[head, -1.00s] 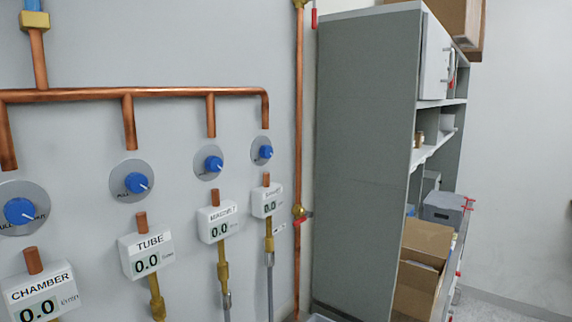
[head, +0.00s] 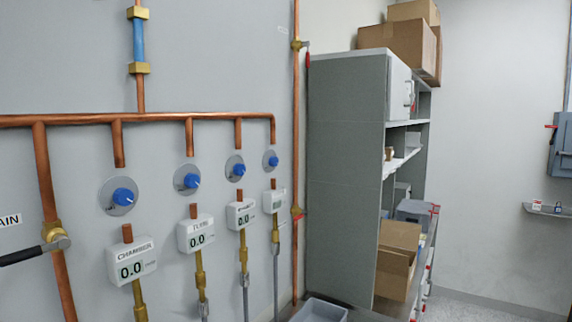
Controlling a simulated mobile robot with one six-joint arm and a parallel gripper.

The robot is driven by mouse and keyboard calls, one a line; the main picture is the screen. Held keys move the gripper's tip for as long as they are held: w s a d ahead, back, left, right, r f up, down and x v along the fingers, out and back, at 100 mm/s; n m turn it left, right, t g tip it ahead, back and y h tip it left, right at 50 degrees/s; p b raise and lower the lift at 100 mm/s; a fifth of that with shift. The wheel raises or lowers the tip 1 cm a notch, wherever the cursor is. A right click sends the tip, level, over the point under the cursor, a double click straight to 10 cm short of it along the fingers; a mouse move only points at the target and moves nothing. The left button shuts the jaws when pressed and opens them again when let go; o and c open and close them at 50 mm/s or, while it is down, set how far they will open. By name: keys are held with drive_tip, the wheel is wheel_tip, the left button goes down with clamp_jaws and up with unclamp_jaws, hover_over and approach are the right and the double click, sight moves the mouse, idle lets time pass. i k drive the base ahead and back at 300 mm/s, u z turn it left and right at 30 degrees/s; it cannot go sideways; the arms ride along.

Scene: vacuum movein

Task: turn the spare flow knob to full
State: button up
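Several blue flow knobs on round grey plates sit in a row on the wall under a copper manifold (head: 160,118). The knob furthest right (head: 273,161) is above a small display box (head: 274,202) whose label is too small to read; it may be the spare one. To its left are the knob (head: 238,170) over a box with an unclear label, the knob (head: 190,181) over the TUBE box (head: 196,233), and the knob (head: 123,196) over the CHAMBER box (head: 131,261). The readable displays show 0.0. My gripper is not in view.
A tall grey shelf unit (head: 345,180) stands right of a vertical copper pipe (head: 296,120). A grey bin (head: 319,311) is low in front, and an open cardboard box (head: 397,262) is on the bench. A valve with a black handle (head: 30,252) juts out at left.

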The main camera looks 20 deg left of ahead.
sight(273, 161)
drive_tip(key=u, duration=0.1)
drive_tip(key=i, duration=1)
drive_tip(key=u, duration=0.05)
